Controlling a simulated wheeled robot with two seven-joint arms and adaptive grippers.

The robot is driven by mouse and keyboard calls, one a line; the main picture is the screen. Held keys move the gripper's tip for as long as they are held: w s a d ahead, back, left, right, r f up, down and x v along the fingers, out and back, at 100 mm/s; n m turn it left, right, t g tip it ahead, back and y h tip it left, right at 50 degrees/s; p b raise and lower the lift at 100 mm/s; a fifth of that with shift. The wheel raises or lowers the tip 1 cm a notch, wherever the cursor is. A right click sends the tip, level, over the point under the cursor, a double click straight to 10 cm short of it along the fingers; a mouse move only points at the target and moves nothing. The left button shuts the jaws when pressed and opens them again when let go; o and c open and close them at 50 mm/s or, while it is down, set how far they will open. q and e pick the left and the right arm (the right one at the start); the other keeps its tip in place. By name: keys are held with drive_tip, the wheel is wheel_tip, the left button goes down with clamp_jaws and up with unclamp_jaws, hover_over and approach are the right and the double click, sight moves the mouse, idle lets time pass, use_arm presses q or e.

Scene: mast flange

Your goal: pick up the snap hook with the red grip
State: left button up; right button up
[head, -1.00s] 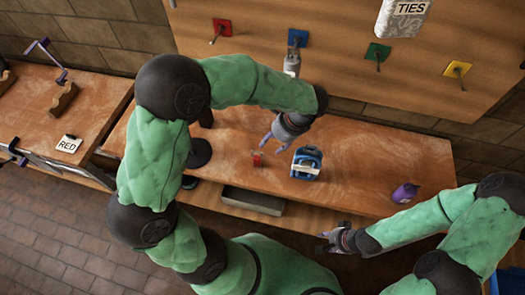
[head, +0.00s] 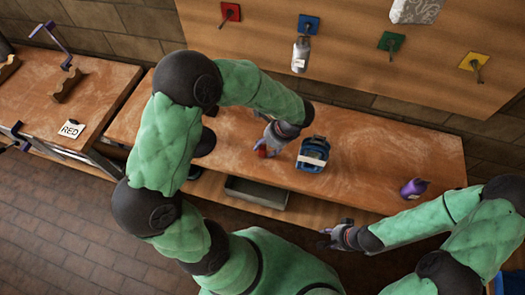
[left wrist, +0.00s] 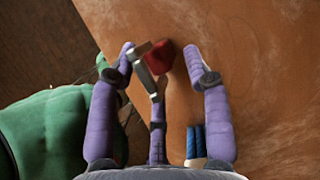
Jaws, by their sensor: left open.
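The snap hook shows a red grip (left wrist: 160,57) and a grey metal part (left wrist: 145,75) in the left wrist view, lying over the wooden bench top. In the head view only a small red piece of the snap hook (head: 262,152) shows beside my left gripper's fingers. My left gripper (head: 268,144) is open at the snap hook. In the left wrist view its purple fingers (left wrist: 160,58) stand on both sides of it; contact cannot be told. My right gripper (head: 326,237) is in front of the bench, apart from the snap hook; its fingers are too small to judge.
A blue box-like carrier (head: 313,153) with a white label stands close right of my left gripper. A grey tray (head: 257,192) sits below the bench front. A pegboard (head: 350,45) with coloured hook plates rises behind.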

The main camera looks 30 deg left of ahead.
use_arm(q)
clamp_jaws()
drive_tip(key=shift+r, duration=0.2)
drive_tip(key=shift+r, duration=0.25)
drive_tip(key=s+d+r+p, duration=0.4)
drive_tip(key=s+d+r, duration=0.2)
drive_tip(key=s+r, duration=0.6)
drive_tip(key=shift+s+d+p, duration=0.2)
drive_tip(key=shift+s+p, duration=0.05)
drive_tip(key=shift+p, duration=0.1)
